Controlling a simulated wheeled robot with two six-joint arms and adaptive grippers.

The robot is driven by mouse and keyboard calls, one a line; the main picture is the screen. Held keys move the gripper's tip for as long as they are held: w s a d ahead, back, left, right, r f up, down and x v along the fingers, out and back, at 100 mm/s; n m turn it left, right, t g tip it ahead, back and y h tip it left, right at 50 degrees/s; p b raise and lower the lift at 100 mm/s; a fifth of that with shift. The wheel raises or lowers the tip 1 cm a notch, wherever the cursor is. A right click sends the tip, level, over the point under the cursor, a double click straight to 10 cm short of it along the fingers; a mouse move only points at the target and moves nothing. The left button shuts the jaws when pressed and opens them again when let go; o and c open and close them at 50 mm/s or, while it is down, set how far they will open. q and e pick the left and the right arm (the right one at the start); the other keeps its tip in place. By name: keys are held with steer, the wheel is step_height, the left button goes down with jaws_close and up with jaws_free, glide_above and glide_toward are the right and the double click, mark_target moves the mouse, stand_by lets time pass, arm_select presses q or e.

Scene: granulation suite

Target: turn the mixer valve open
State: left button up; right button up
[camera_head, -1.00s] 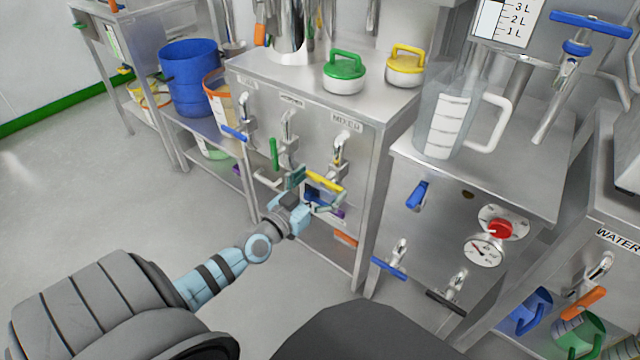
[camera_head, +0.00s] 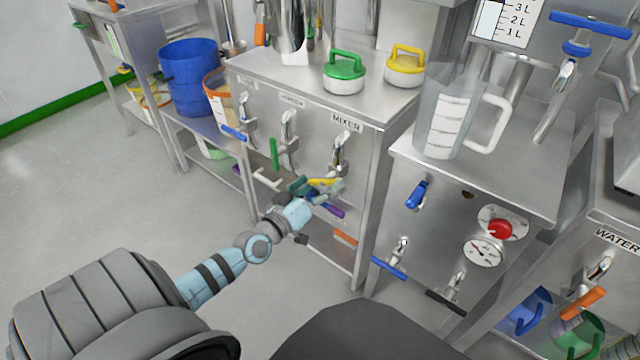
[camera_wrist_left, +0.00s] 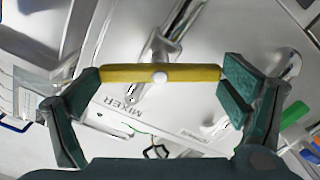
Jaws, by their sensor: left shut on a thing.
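The mixer valve (camera_head: 339,158) is a chrome tap under the MIXER label (camera_head: 346,124) on the front of the steel cabinet. Its yellow bar handle (camera_head: 323,181) is partly hidden by my left gripper (camera_head: 318,189). In the left wrist view the yellow handle (camera_wrist_left: 190,73) runs across the picture, with a pale pivot at its middle. My left gripper (camera_wrist_left: 162,80) is shut on it, with one green-padded finger at each end of the bar. My right gripper is not in view.
Neighbouring taps have a green handle (camera_head: 274,153) and a blue handle (camera_head: 234,133). A purple handle (camera_head: 333,210) is just below my gripper. Right of the cabinet is a steel unit with a gauge (camera_head: 484,252). Open floor (camera_head: 130,210) lies left.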

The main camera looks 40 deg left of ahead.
arm_select(q)
steer(key=n, duration=0.4)
steer(key=shift+f, duration=0.1)
steer(key=n, duration=0.4)
steer(key=shift+f+n+b, duration=0.1)
steer(key=shift+n+b, duration=0.2)
steer(key=shift+n, duration=1.4)
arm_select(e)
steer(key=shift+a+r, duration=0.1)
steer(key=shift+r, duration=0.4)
arm_select(q)
steer(key=o, duration=0.9)
steer(key=shift+c, duration=0.2)
steer(key=shift+s, duration=0.1)
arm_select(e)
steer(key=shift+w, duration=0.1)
arm_select(q)
steer(key=s, duration=1.2)
